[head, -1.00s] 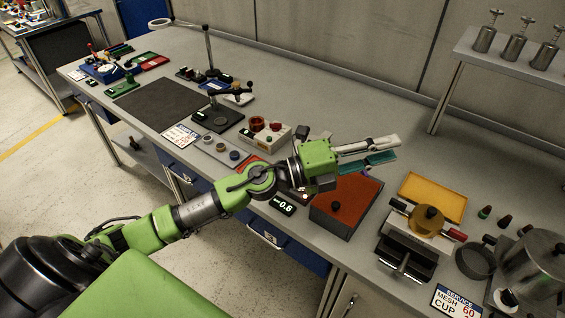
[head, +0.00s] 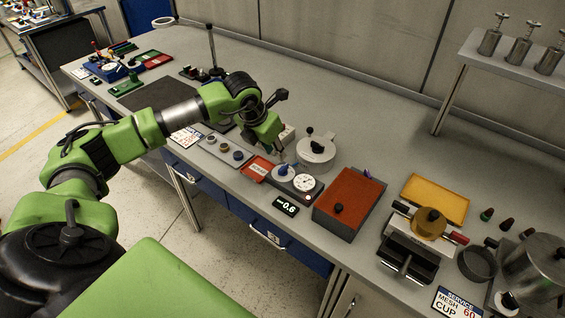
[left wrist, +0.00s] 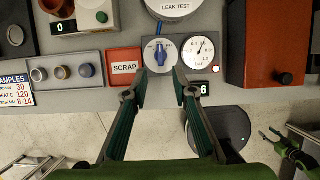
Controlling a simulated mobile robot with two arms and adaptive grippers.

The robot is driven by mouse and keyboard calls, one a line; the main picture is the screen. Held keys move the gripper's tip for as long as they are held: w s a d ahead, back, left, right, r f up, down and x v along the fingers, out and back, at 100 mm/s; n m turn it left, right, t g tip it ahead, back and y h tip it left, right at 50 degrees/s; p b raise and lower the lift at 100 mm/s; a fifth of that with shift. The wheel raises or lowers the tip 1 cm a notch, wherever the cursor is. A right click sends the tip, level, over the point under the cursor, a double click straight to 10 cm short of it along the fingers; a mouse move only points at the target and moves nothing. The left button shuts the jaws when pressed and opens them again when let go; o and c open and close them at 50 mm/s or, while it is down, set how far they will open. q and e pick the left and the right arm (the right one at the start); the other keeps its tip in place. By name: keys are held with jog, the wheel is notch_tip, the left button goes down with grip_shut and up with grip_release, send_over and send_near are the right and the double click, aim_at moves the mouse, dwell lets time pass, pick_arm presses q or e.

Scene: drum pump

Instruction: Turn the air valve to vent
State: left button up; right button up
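The air valve is a round grey unit with a blue knob (head: 284,170), beside a white dial gauge (head: 303,183). In the left wrist view the blue knob (left wrist: 162,57) stands upright among small printed marks, and the gauge (left wrist: 202,48) is to its right. My left gripper (head: 281,160) points down at the valve. In the left wrist view its two fingers (left wrist: 161,80) are apart, with tips on either side of the knob's lower part; contact cannot be told. My right gripper (left wrist: 275,140) shows small at the lower right, its opening unclear.
The white leak test pot (head: 316,152) stands just behind the valve. A red scrap tray (head: 257,169) lies to the left, and a box with a rust-red top (head: 350,195) to the right. A small display (head: 286,207) reading 0.6 sits in front.

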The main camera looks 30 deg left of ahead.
aim_at(283, 167)
pick_arm(q)
jog(key=p+x, duration=0.2)
jog(key=x, duration=0.7)
jog(key=shift+w+f, duration=0.1)
jog(key=shift+f, duration=0.25)
jog(key=shift+c, duration=0.4)
grip_shut()
